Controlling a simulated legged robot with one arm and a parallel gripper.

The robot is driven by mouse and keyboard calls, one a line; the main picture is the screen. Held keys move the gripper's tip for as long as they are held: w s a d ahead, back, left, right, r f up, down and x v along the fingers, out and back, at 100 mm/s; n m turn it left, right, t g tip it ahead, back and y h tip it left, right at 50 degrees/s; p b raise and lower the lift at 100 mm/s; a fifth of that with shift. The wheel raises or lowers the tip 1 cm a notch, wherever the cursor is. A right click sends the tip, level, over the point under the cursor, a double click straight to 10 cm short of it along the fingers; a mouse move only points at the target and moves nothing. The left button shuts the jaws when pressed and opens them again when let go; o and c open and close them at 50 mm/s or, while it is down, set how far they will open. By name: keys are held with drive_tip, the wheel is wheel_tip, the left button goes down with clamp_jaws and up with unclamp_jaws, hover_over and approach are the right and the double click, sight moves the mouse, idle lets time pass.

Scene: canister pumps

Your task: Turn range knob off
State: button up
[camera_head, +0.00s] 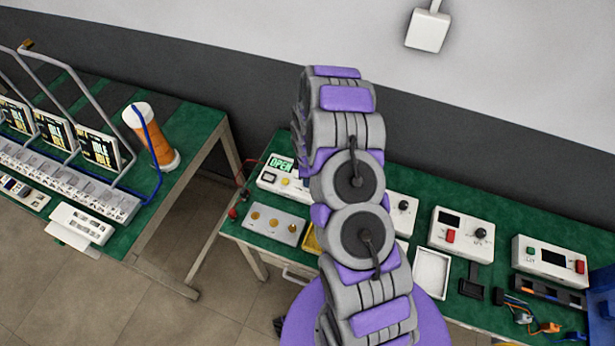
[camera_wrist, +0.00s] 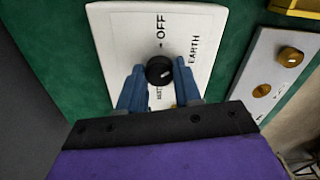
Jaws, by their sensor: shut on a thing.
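The range knob (camera_wrist: 157,66) is a small round black knob on a white panel (camera_wrist: 118,40) marked OFF and EARTH, with a third label partly hidden by my gripper. OFF stands above the knob and EARTH to its right. A pale mark shows on the knob, but its exact direction is hard to tell. My gripper (camera_wrist: 162,78) has its blue fingers on both sides of the knob and is shut on it. In the head view my arm hides the gripper, and I cannot make out this knob there.
A grey plate with gold knobs (camera_wrist: 266,65) lies to the right in the wrist view. A yellow edge (camera_wrist: 296,7) is at the top right. In the head view, white instrument boxes (camera_head: 463,226) line the green table, with a white tray (camera_head: 446,278) in front.

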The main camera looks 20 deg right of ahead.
drive_tip(key=n+b, duration=0.1)
drive_tip(key=n, duration=0.4)
drive_tip(key=shift+n+b, duration=0.3)
drive_tip(key=shift+w+d+n+b, duration=0.1)
drive_tip(key=shift+n+b, duration=0.75)
drive_tip(key=shift+n, duration=1.35)
drive_tip(key=shift+r, duration=0.1)
drive_tip(key=o, duration=1)
drive_tip(key=shift+d, duration=0.1)
drive_tip(key=shift+o, duration=0.2)
wheel_tip(320, 180, up, 17)
drive_tip(key=p, duration=0.1)
drive_tip(key=shift+p, duration=0.35)
